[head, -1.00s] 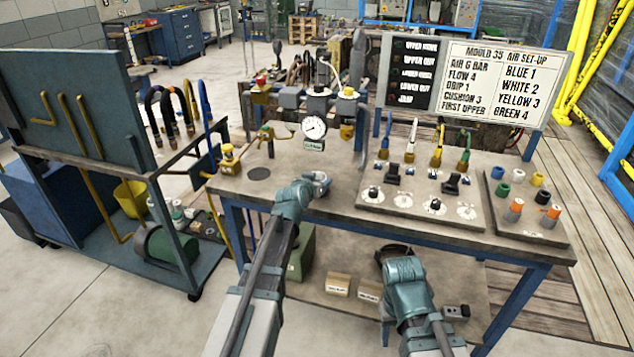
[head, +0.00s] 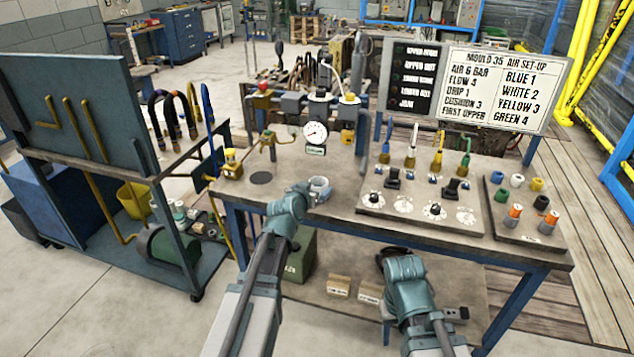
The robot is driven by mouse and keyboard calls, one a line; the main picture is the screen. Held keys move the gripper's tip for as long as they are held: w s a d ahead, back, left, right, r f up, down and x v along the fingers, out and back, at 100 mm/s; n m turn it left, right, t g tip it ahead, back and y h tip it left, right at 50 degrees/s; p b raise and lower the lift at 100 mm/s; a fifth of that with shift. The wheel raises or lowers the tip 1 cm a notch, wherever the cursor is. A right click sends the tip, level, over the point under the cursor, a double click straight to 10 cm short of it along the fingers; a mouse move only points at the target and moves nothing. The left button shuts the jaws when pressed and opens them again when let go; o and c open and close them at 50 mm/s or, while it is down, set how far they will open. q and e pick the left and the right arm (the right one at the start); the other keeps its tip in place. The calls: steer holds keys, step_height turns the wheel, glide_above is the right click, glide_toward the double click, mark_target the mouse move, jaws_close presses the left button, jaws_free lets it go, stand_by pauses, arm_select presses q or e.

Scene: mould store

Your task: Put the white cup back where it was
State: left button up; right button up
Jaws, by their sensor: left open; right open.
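A pale grey-white, open-topped cup (head: 320,187) stands upright on the workbench, near its front edge and below the pressure gauge. My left gripper (head: 306,194) is open, just to the left of this cup and very close to it; I cannot tell whether they touch. A small white cup-like piece (head: 517,180) also stands on the right-hand board, between a blue and a yellow one. My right gripper (head: 390,256) is open and empty, low in front of the bench.
The workbench (head: 340,222) carries a gauge (head: 315,134), a knob panel (head: 402,202) with coloured fittings, and the right-hand board (head: 520,226) with coloured cups and orange-topped pieces. A dark round mark (head: 261,178) lies on clear bench top at left. A lettered sign (head: 495,87) stands behind.

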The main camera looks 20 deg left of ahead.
arm_select(q)
steer(key=p+v, duration=0.1)
steer(key=v, duration=0.5)
steer(key=shift+p, duration=0.35)
steer(key=shift+s, duration=0.1)
steer(key=s+d+f+m+g+h, duration=0.25)
steer(key=s+d+f+g, duration=0.7)
steer(key=d, duration=0.55)
steer(key=s+d+f+g+y, duration=0.1)
steer(key=s+f+g+y, duration=0.1)
steer(key=s, duration=0.6)
steer(key=s+d+f+g+y, duration=0.1)
steer(key=s+g+y, duration=0.1)
steer(key=s, duration=0.5)
steer(key=shift+s+f+m, duration=0.35)
steer(key=shift+f+m, duration=0.05)
steer(key=shift+m, duration=0.05)
steer(key=shift+d+g, duration=0.1)
steer(key=shift+g, duration=0.15)
